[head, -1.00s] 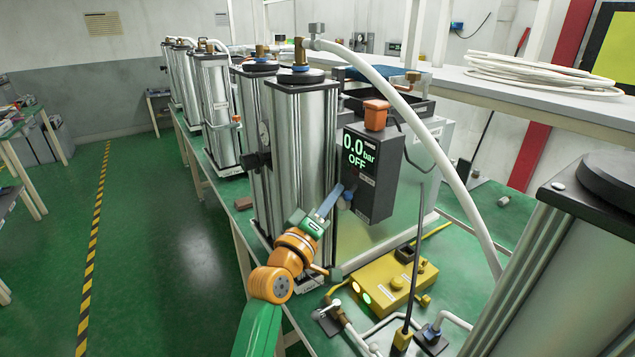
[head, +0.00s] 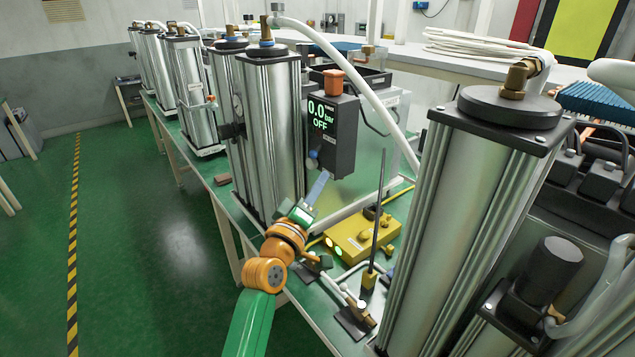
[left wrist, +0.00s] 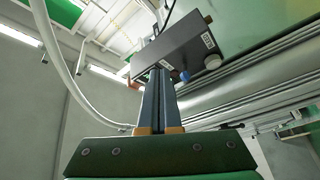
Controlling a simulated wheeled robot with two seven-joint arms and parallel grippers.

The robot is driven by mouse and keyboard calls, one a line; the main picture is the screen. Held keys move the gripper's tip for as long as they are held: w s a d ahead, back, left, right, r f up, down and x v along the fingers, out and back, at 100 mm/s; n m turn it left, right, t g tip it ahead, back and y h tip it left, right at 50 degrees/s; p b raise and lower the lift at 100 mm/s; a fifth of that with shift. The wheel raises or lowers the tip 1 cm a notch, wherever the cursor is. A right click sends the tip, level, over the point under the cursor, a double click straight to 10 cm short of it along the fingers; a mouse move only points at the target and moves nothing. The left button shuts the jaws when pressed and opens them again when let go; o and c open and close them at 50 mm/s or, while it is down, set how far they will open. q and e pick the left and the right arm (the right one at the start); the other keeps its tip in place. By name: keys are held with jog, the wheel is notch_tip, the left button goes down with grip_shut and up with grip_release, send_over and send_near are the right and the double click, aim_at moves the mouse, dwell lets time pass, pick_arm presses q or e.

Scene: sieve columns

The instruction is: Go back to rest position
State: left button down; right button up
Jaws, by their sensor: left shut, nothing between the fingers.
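My left gripper (head: 319,186) is at the end of the green and orange arm in the head view. It is shut and empty, and points up just below the dark pressure display box (head: 334,135), which reads 0.0 bar OFF. In the left wrist view the two blue-grey fingers (left wrist: 157,92) lie together, and the dark box (left wrist: 172,48) shows beyond them with a blue knob (left wrist: 184,76) on its underside. I cannot tell whether the fingertips touch the box. My right gripper is not in view.
Tall metal sieve columns (head: 270,140) stand behind my left gripper. Another large column (head: 465,200) stands close on the right. A yellow control box (head: 362,236), a thin upright rod (head: 378,210) and pipes occupy the green bench. The floor (head: 140,240) to the left is open.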

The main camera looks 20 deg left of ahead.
pick_arm(q)
jog(key=s+f+m+g, duration=0.3)
jog(key=s+f, duration=0.1)
jog(key=f, duration=0.4)
jog(key=s+f+m+g, duration=0.3)
jog(key=s+f+g, duration=0.1)
jog(key=f, duration=0.4)
jog(key=s+a+f+m+g+y, duration=0.25)
jog(key=s+f+g, duration=0.3)
jog(key=s, duration=0.75)
jog(key=s+a+f+m+g+y, duration=0.1)
jog(key=s+a+f+m+g, duration=0.2)
jog(key=s+f, duration=0.65)
jog(key=s+d+f+g, duration=0.1)
jog(key=s+f, duration=0.2)
jog(key=f, duration=0.4)
jog(key=s+f+g, duration=0.1)
jog(key=s+f, duration=0.1)
jog(key=f, duration=0.6)
jog(key=s+a+f+g, duration=0.1)
jog(key=s+a+f, duration=0.1)
jog(key=s+f, duration=0.7)
jog(key=s, duration=0.3)
jog(key=shift+f, duration=0.15)
